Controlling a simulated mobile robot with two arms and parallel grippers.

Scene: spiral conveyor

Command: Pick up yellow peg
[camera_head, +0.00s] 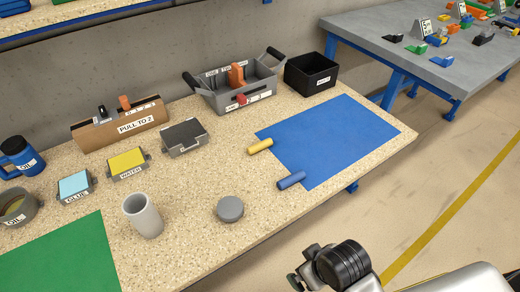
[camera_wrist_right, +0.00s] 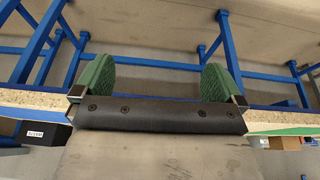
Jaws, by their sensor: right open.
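The yellow peg (camera_head: 259,146) lies on the speckled worktop, its right end at the left edge of the blue mat (camera_head: 335,138). A blue peg (camera_head: 291,180) lies nearer, at the mat's front left corner. My right arm comes in at the bottom right of the head view, in front of the table and well apart from the yellow peg. In the right wrist view my right gripper (camera_wrist_right: 155,82) has its two green-padded fingers wide apart with nothing between them. The yellow peg does not show in that view. My left gripper is not in view.
A grey cup (camera_head: 143,215) and a round grey lid-like piece (camera_head: 230,209) stand left of the pegs. A grey tote (camera_head: 240,90) and a black box (camera_head: 311,74) stand behind. The worktop around the yellow peg is clear. Blue table legs (camera_wrist_right: 40,45) show in the wrist view.

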